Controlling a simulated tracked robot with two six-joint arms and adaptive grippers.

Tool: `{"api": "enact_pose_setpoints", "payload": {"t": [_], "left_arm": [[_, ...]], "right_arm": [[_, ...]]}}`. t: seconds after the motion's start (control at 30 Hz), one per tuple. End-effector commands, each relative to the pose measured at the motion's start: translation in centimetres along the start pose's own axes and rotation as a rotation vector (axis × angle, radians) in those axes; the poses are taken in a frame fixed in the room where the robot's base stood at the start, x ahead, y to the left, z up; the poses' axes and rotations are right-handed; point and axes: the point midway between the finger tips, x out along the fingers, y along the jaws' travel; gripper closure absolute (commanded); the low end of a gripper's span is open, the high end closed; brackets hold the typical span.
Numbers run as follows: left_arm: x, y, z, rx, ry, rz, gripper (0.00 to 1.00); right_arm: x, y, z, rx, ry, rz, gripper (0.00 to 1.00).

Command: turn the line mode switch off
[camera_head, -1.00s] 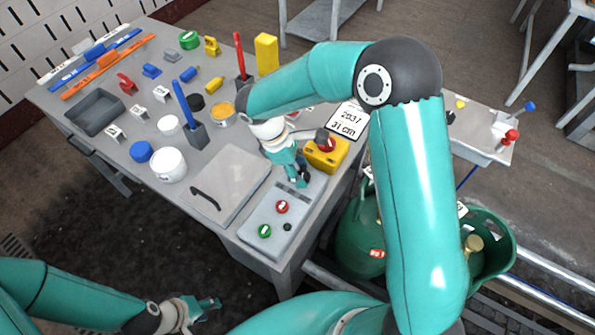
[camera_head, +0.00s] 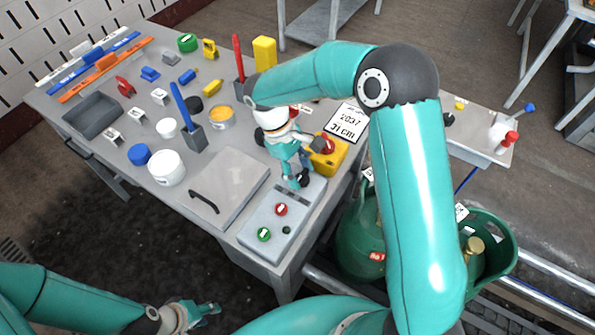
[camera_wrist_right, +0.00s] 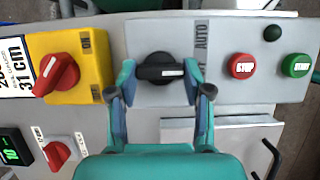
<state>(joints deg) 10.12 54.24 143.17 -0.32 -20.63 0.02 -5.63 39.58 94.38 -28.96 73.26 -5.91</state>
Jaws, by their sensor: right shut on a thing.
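The line mode switch is a black rotary knob (camera_wrist_right: 160,71) on the grey control panel (camera_head: 262,218). The word AUTO stands beside it on the right in the right wrist view; another label is partly hidden. The knob's bar lies sideways in that view, with a white mark near its right end. My right gripper (camera_wrist_right: 163,90) is shut on the knob, one finger at each end of the bar. In the head view my right gripper (camera_head: 298,182) covers the knob at the panel's far end. My left gripper (camera_head: 212,307) hangs low, away from the table; its finger opening is unclear.
A red stop button (camera_wrist_right: 243,66) and a green start button (camera_wrist_right: 296,65) share the panel. A yellow box (camera_wrist_right: 70,66) with a red knob stands close to my right gripper. A grey handled lid (camera_head: 228,183) lies beside the panel.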

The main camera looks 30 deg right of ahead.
Motion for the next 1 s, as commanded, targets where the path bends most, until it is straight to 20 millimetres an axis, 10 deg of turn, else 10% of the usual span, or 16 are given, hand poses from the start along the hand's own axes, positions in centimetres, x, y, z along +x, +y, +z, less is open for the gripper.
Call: {"api": "enact_pose_setpoints", "payload": {"t": [0.17, 0.2, 0.33, 0.73, 1.0], "left_arm": [[0.0, 0.0, 0.0, 0.000, 0.000, 0.000, 0.60], [0.0, 0.0, 0.0, 0.000, 0.000, 0.000, 0.60], [0.0, 0.0, 0.0, 0.000, 0.000, 0.000, 0.60], [-0.1, 0.0, 0.0, 0.000, 0.000, 0.000, 0.60], [-0.1, 0.0, 0.0, 0.000, 0.000, 0.000, 0.60]], "right_arm": [[0.4, -0.2, 0.3, -0.004, -0.018, -0.007, 0.85], [0.4, -0.2, 0.3, -0.004, -0.018, -0.007, 0.45], [0.3, -0.2, 0.2, -0.004, -0.013, -0.005, 0.25], [-0.4, -0.1, 0.0, -0.003, -0.004, 0.000, 0.25], [-4.5, -0.1, -0.1, -0.003, -0.001, 0.002, 0.25]]}}
